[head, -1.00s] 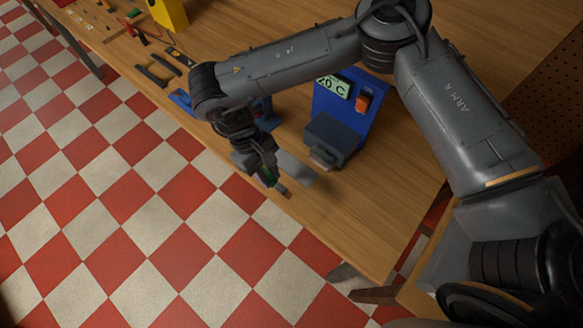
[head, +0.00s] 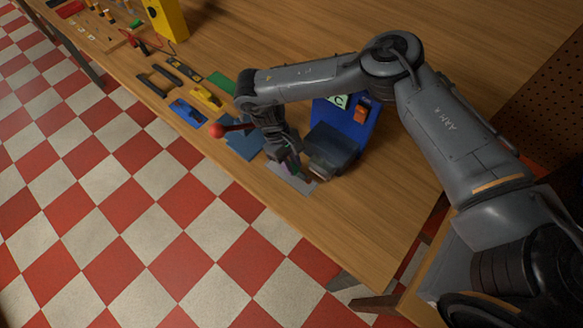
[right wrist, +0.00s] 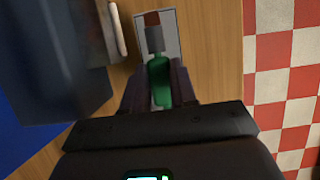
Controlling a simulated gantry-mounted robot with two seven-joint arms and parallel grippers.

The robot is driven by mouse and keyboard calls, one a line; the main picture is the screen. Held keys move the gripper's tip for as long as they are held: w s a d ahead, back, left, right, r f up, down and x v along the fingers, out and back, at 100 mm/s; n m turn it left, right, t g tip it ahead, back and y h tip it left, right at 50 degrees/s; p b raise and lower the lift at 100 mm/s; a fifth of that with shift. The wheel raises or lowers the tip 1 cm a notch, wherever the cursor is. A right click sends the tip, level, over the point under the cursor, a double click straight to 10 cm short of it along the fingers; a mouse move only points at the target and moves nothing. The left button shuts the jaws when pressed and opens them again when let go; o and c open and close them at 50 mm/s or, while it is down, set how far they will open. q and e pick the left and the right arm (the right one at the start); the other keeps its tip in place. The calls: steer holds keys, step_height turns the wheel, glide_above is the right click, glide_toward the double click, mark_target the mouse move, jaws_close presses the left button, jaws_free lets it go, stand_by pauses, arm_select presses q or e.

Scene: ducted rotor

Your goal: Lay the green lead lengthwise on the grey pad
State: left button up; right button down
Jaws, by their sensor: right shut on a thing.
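My right gripper (head: 300,168) is shut on the green lead. In the right wrist view the green lead (right wrist: 160,82) sits between the fingers (right wrist: 161,88), with a grey section and a red-brown tip pointing away from the hand. The light grey pad (right wrist: 172,25) lies beyond and below the lead, which runs roughly along it. In the head view the grey pad (head: 283,181) lies near the bench's front edge, partly hidden by the gripper. I cannot tell whether the lead touches the pad. My left gripper is not in view.
A blue instrument (head: 357,122) with a dark grey block (head: 332,147) stands close beside the gripper. A red ball (head: 216,130) on a dark stem is to the left, near blue and yellow tools (head: 205,97). The wooden bench (head: 370,225) is clear at the lower right.

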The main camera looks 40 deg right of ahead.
steer(key=shift+f, duration=1.55)
steer(key=shift+f, duration=0.1)
steer(key=c, duration=0.9)
jaws_free()
steer(key=v, duration=1.2)
steer(key=shift+s, duration=0.1)
steer(key=shift+a, duration=0.1)
